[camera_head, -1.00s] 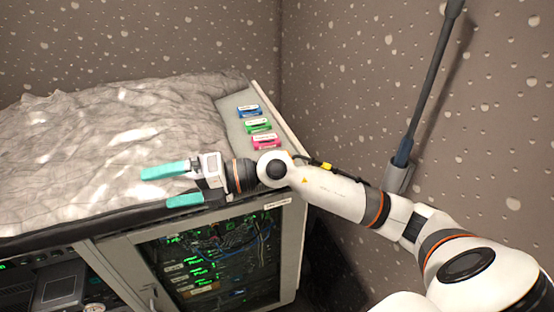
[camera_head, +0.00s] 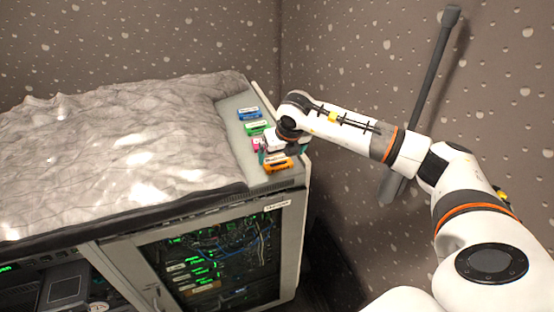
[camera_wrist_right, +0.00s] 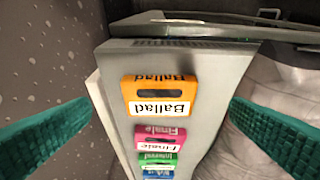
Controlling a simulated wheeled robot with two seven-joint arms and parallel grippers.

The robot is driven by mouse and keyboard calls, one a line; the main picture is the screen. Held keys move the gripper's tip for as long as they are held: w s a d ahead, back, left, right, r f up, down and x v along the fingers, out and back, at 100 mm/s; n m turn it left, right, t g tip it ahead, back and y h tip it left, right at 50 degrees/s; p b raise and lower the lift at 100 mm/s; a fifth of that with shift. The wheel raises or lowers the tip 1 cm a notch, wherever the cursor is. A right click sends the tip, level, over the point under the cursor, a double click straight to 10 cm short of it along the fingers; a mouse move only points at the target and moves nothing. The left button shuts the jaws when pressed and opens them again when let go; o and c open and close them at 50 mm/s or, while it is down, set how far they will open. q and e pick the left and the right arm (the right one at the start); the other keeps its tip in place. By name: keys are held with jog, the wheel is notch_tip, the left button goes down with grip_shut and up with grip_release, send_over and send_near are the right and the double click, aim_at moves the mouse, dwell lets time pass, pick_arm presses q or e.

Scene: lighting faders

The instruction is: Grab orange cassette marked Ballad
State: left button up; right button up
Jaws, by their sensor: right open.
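The orange cassette (camera_head: 278,165) lies on the grey ledge at the right end of the cabinet top, nearest the front. In the right wrist view the orange cassette (camera_wrist_right: 159,96) shows a white label reading Ballad. My right gripper (camera_head: 282,153) is over the cassette row, close to the orange cassette, pointing down. Its two teal fingers stand apart, one on each side of the orange cassette in the wrist view, with no contact visible. My left gripper is not in view.
A pink cassette (camera_head: 256,144), a green one (camera_head: 257,128) and a blue one (camera_head: 249,113) lie in a row behind the orange one. A crumpled grey sheet (camera_head: 110,140) covers the top to the left. A wall stands close on the right.

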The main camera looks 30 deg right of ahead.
aim_at(277, 161)
jog(key=shift+w+f+p, duration=0.3)
jog(key=shift+f+p, duration=0.1)
jog(key=p+x, duration=0.1)
jog(key=x, duration=0.1)
jog(key=p+x, duration=0.1)
jog(key=x, duration=0.1)
jog(key=shift+w+d+f, duration=0.2)
jog(key=shift+w+f, duration=0.05)
jog(key=shift+w, duration=0.15)
jog(key=c, duration=1)
